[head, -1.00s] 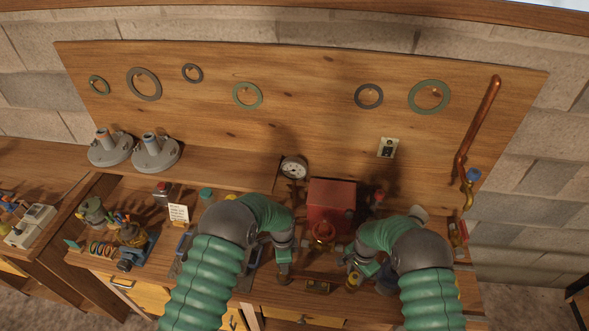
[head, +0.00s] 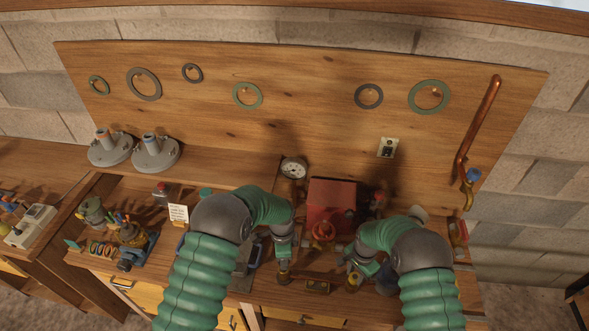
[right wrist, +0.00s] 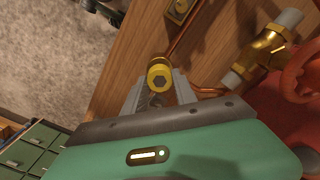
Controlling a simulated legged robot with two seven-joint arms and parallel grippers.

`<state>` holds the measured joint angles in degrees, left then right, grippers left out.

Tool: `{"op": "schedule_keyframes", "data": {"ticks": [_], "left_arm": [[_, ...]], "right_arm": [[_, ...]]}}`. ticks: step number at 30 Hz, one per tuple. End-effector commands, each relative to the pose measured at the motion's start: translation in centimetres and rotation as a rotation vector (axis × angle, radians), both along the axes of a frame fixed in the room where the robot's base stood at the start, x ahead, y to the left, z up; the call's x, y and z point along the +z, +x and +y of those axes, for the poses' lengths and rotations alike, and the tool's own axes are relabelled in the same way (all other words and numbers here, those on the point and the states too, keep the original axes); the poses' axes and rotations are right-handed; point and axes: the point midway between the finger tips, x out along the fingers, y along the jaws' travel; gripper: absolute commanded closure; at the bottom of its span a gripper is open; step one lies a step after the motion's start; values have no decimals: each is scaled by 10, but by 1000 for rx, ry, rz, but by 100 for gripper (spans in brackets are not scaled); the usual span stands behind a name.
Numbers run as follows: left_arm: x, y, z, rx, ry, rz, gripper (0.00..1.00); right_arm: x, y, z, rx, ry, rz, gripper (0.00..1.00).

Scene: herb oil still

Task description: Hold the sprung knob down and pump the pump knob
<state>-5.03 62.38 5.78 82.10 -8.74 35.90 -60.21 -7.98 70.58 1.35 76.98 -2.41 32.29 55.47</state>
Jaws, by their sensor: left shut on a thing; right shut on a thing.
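My right gripper (head: 354,275) is shut on a yellow-ringed brass knob (head: 353,284) at the bench front. In the right wrist view the same knob (right wrist: 159,76), with a dark hexagonal centre, sits between the fingertips. My left gripper (head: 284,270) points down and is shut on a small knob (head: 284,281), left of the right gripper. The left knob is mostly hidden by the fingers. I cannot tell from the frames which knob is the sprung one and which is the pump knob.
Behind the grippers stand a red box (head: 331,201), a red handwheel (head: 322,232) and a dial gauge (head: 293,168). A small brass block (head: 317,287) lies between the grippers at the front. Brass fittings (right wrist: 262,50) and copper pipe are close to the right gripper.

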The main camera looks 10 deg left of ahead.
Motion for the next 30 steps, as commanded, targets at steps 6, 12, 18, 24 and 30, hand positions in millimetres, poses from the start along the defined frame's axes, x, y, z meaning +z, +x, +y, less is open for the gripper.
{"op": "schedule_keyframes", "data": {"ticks": [6, 12, 18, 24, 30], "left_arm": [[-14, 2, 1, 0, 1, -5, 100], [-28, 3, 1, 1, 1, -6, 100], [-31, 3, 1, 1, 0, -8, 100], [-16, 3, 1, 1, 0, -9, 100], [2, 4, 1, 1, 0, -10, 100]], "right_arm": [[-3, -5, 1, 1, 1, 12, 100], [-3, -5, 1, 1, 0, 13, 100], [-3, -5, 1, 1, 1, 13, 100], [-3, -5, 1, 1, 1, 13, 100], [-3, -5, 1, 1, 0, 14, 100]]}}
